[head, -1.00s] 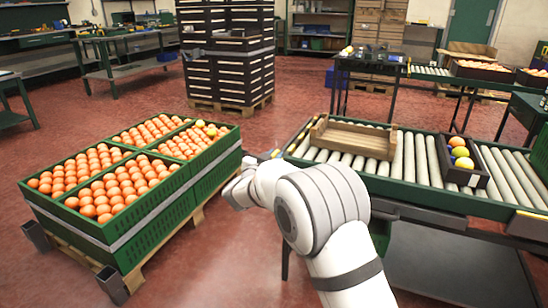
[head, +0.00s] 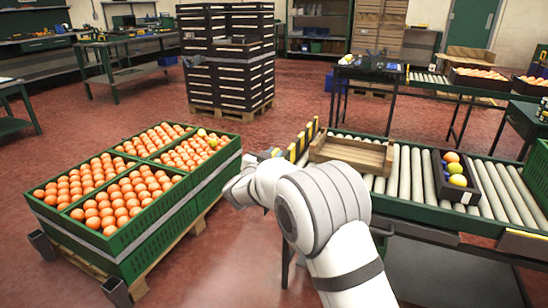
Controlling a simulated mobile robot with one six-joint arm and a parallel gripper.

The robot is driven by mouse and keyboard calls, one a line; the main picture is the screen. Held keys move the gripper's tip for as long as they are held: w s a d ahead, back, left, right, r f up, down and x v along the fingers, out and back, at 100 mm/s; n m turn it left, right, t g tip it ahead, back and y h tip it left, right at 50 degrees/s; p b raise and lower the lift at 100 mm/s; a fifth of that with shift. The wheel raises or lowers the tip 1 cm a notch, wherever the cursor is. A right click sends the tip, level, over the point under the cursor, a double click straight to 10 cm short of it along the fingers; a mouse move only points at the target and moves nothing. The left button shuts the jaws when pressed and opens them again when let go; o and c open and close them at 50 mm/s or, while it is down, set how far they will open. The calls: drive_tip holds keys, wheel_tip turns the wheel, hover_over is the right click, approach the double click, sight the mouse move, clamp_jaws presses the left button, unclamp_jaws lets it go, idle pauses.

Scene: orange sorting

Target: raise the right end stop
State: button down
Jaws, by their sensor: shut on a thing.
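The yellow-and-black striped end stop (head: 303,140) stands raised above the rollers at the picture-left end of the roller conveyor (head: 407,165). My gripper (head: 271,154) is at the near lower end of this stop, shut on it; my own wrist hides most of the fingers and the exact contact. A wooden tray (head: 352,154), empty as far as I can see, lies on the rollers close to the right of the stop. A dark box (head: 447,190) with several orange, yellow and blue items sits further right on the rollers.
Green crates (head: 160,226) full of oranges stand on a pallet left of my arm. A stack of dark crates (head: 240,70) stands behind on another pallet. The red floor (head: 120,115) between them is open. Another table (head: 395,85) stands behind the conveyor.

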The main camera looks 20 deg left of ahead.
drive_tip(key=shift+a+r, duration=0.1)
drive_tip(key=shift+r, duration=0.35)
drive_tip(key=c, duration=1.7)
unclamp_jaws()
drive_tip(key=o, duration=0.3)
drive_tip(key=shift+f, duration=0.15)
drive_tip(key=shift+o, duration=0.2)
drive_tip(key=s+p, duration=0.1)
drive_tip(key=s, duration=0.6)
drive_tip(key=shift+s+a+p, duration=0.25)
drive_tip(key=shift+s+p, duration=0.15)
